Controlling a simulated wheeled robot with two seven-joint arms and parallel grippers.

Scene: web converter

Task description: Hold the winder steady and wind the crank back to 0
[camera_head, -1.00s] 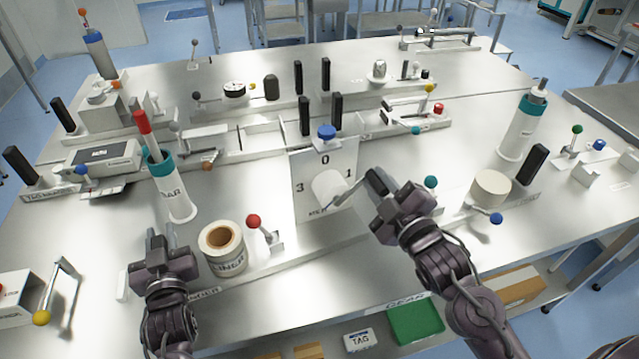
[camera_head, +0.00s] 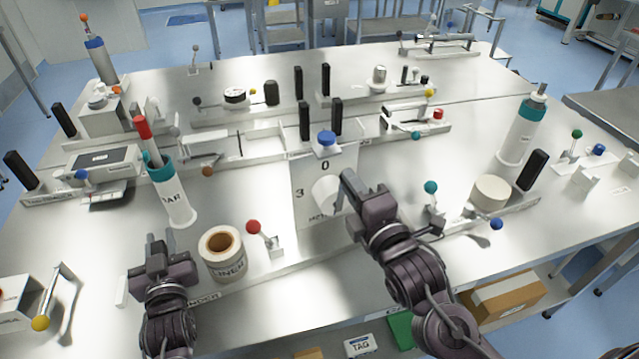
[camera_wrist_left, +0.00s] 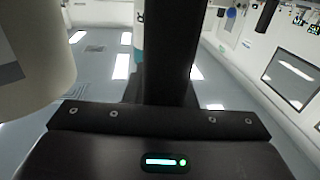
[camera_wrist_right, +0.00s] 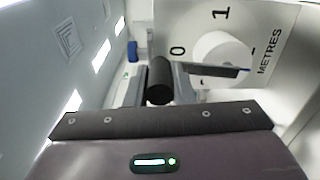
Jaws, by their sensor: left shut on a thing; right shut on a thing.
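The winder's white dial panel (camera_head: 308,176) stands mid-table, marked 0 at the top and 3 at the left. The right wrist view shows its 0, 1 and METRES on the panel (camera_wrist_right: 268,22). A white hub (camera_head: 324,190) sticks out of its middle. My right gripper (camera_head: 349,186) is shut on the black crank handle (camera_wrist_right: 160,82) right beside the hub, hiding the 1 in the head view. My left gripper (camera_head: 159,247) is shut on a black upright post (camera_wrist_left: 172,50), left of the liner roll (camera_head: 221,250). The post is mostly hidden in the head view.
A red-knobbed lever (camera_head: 254,227) stands between the roll and the panel. A teal-knobbed lever (camera_head: 431,187) and a white roll (camera_head: 491,191) are right of my right gripper. A teal-topped bottle holder (camera_head: 174,198) stands behind my left gripper.

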